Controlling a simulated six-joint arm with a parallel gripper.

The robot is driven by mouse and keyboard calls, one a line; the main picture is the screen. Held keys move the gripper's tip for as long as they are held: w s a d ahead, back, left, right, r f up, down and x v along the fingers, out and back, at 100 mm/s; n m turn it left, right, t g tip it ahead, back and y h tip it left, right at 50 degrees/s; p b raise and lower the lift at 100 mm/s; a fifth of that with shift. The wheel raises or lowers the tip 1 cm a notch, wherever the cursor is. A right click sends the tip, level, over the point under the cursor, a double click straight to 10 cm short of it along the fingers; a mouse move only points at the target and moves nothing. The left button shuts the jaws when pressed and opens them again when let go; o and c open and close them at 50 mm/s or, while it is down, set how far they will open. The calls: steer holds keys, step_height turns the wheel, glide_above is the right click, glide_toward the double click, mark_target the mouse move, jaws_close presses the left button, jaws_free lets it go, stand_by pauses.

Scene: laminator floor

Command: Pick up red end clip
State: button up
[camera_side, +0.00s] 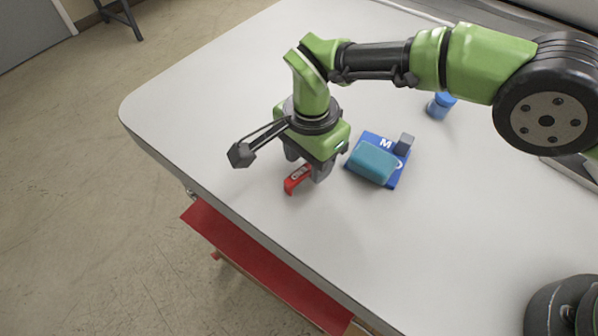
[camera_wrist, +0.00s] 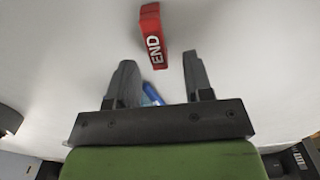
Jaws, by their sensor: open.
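The red end clip (camera_side: 297,178) lies on the white table near its front left edge in the side view. In the wrist view the clip (camera_wrist: 153,36) shows white letters reading END and sits just beyond the fingertips, roughly in line with the gap between them. My gripper (camera_side: 307,172) is low over the table, beside the clip and partly in front of it in the side view. Its two fingers (camera_wrist: 157,62) are apart and nothing is held between them. Whether the fingers touch the clip cannot be told.
A blue card (camera_side: 393,176) with white letters lies right of my gripper, bearing a teal block (camera_side: 372,163) and a small grey block (camera_side: 404,144). A blue-capped container (camera_side: 440,105) stands farther back. The table (camera_side: 205,95) is clear at the left. A red shelf (camera_side: 255,262) shows below the edge.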

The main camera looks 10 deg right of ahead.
step_height(320, 180, down, 2)
steer(key=shift+f, duration=0.1)
jaws_close()
